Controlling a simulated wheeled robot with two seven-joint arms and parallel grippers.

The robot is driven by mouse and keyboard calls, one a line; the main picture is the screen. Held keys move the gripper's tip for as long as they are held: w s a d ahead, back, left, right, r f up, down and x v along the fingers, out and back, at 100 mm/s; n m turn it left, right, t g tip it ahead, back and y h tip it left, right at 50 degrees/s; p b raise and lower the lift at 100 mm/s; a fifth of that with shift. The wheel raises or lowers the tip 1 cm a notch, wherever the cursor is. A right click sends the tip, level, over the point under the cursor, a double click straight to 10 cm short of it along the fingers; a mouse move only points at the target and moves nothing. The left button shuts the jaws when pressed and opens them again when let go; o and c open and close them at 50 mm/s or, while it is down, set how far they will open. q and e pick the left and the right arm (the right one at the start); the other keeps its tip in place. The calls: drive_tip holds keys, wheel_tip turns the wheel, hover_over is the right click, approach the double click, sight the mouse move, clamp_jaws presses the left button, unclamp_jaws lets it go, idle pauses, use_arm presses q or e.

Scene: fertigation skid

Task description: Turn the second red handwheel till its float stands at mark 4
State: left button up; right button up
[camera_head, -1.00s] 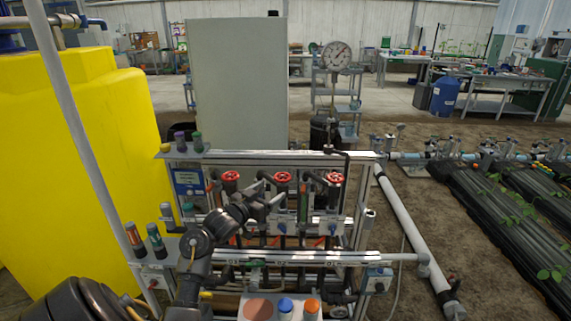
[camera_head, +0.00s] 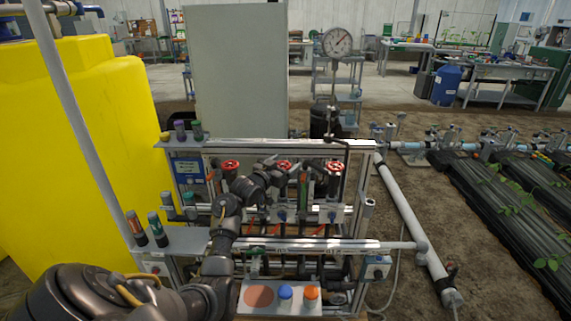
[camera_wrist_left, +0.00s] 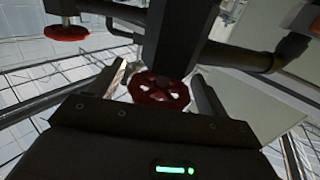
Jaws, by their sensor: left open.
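Three red handwheels stand in a row on the skid: the first (camera_head: 230,166), the second (camera_head: 285,164) and the third (camera_head: 334,167). My left gripper (camera_head: 277,165) is at the second handwheel and partly covers it. In the left wrist view the second handwheel (camera_wrist_left: 158,90) lies between the two open fingers of my left gripper (camera_wrist_left: 160,88); I cannot tell whether they touch it. Another red handwheel (camera_wrist_left: 67,32) shows at the upper left there. The float and its marks are too small and covered to read. My right gripper is not in view.
A dial gauge (camera_head: 337,41) stands on a post behind the skid. A silver rail (camera_head: 320,245) crosses in front of the handwheels. Below it is a panel with a blue (camera_head: 285,292) and an orange knob (camera_head: 311,292). A yellow tank (camera_head: 80,150) fills the left.

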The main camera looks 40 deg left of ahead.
use_arm(q)
drive_tip(key=shift+w, duration=0.3)
drive_tip(key=c, duration=1)
drive_tip(key=shift+y, duration=0.3)
